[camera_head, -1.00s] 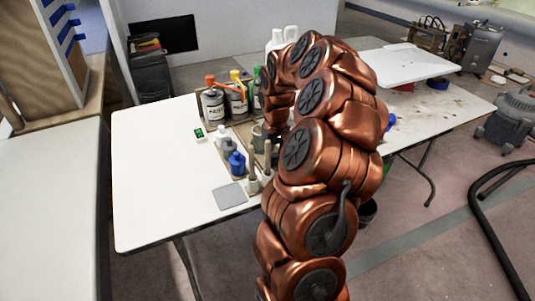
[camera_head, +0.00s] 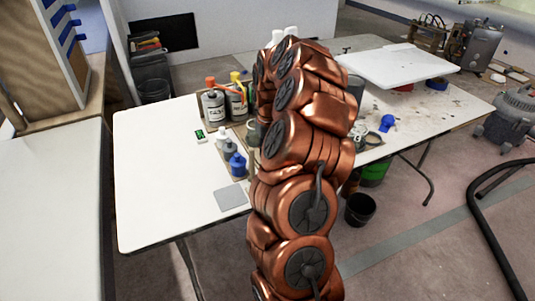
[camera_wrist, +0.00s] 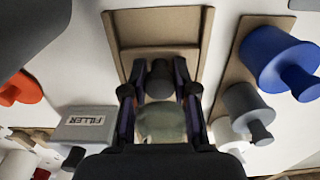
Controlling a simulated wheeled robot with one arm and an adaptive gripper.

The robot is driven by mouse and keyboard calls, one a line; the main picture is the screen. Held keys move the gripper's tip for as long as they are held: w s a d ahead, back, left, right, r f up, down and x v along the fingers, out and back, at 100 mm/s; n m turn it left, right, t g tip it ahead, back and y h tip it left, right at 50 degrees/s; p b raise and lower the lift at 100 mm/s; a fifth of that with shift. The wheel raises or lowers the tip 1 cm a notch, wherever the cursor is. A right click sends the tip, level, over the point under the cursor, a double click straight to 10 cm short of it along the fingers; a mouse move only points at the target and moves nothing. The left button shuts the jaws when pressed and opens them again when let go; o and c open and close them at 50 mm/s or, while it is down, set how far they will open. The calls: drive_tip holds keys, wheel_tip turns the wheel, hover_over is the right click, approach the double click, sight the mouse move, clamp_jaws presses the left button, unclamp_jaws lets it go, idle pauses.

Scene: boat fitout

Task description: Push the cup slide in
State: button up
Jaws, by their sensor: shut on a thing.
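In the wrist view, my gripper (camera_wrist: 160,95) is shut around a rounded grey-green, cup-like piece (camera_wrist: 160,122) that fills the gap between its fingers. A dark grey knob-like piece (camera_wrist: 160,77) shows just ahead, between the fingertips. I cannot tell whether the two are joined. Beyond them lies a tan wooden slide-like tray (camera_wrist: 208,35) with raised sides and an empty recess, in line with my fingers. In the head view, my copper arm hides the gripper and most of this spot.
A blue bottle (camera_wrist: 275,55) and a grey bottle (camera_wrist: 243,102) stand close on the right in the wrist view. A grey FILLER box (camera_wrist: 88,128) and an orange-red piece (camera_wrist: 28,90) are on the left. The white table (camera_head: 150,190) is clear at its left.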

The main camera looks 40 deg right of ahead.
sight(258, 137)
drive_tip(key=shift+w+d+p, duration=0.4)
drive_tip(key=shift+w+p, duration=0.1)
drive_tip(key=shift+w, duration=0.75)
drive_tip(key=shift+w+d+p, duration=0.45)
drive_tip(key=shift+w+p, duration=0.1)
drive_tip(key=shift+w, duration=0.65)
drive_tip(key=shift+w+d+p, duration=0.4)
drive_tip(key=shift+w+p, duration=0.1)
drive_tip(key=shift+w, duration=0.75)
drive_tip(key=o, duration=1.8)
drive_tip(key=shift+c, duration=0.2)
drive_tip(key=shift+r, duration=0.15)
drive_tip(key=shift+r+p, duration=0.55)
drive_tip(key=shift+r, duration=2.85)
